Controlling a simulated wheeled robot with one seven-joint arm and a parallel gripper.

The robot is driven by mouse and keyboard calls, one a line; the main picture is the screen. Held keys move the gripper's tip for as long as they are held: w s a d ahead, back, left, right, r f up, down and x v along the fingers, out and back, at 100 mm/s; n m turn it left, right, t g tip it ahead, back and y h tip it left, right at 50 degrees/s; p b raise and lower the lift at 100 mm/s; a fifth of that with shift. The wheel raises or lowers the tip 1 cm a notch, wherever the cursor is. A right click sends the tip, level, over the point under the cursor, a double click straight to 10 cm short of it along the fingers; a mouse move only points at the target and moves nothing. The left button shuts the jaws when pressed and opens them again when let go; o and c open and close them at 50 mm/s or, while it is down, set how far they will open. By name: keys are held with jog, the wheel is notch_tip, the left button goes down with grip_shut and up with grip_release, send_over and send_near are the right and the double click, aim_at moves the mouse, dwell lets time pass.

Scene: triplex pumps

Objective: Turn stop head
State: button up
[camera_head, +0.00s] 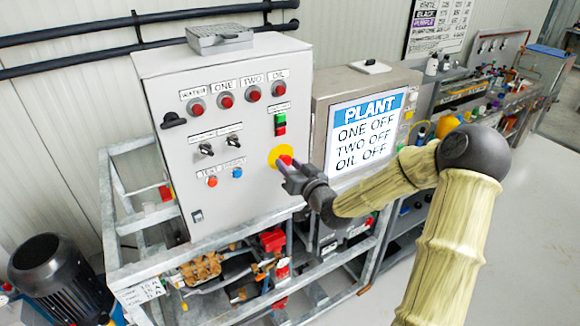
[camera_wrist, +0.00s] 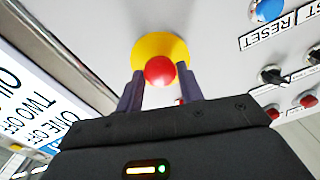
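The stop head is a red round button (camera_wrist: 160,70) on a yellow disc, on the front of the grey control panel. In the head view its yellow disc (camera_head: 275,155) shows at the panel's lower right, with the red head partly hidden by my gripper (camera_head: 287,168). In the wrist view my gripper (camera_wrist: 160,88) has its two dark fingers apart, one on each side of the red head. The fingertips reach the lower edge of the yellow disc. I cannot tell whether either finger touches the head.
The grey panel (camera_head: 215,125) carries red lamps, black switches and a blue reset button (camera_wrist: 268,10). A screen (camera_head: 366,132) right of it reads PLANT, ONE OFF, TWO OFF, OIL OFF. A metal frame (camera_head: 190,285) with pump parts stands below. Open floor lies at the right.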

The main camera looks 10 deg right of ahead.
jog(key=o, duration=0.4)
jog(key=shift+b+v, duration=6.45)
jog(key=shift+v, duration=2.3)
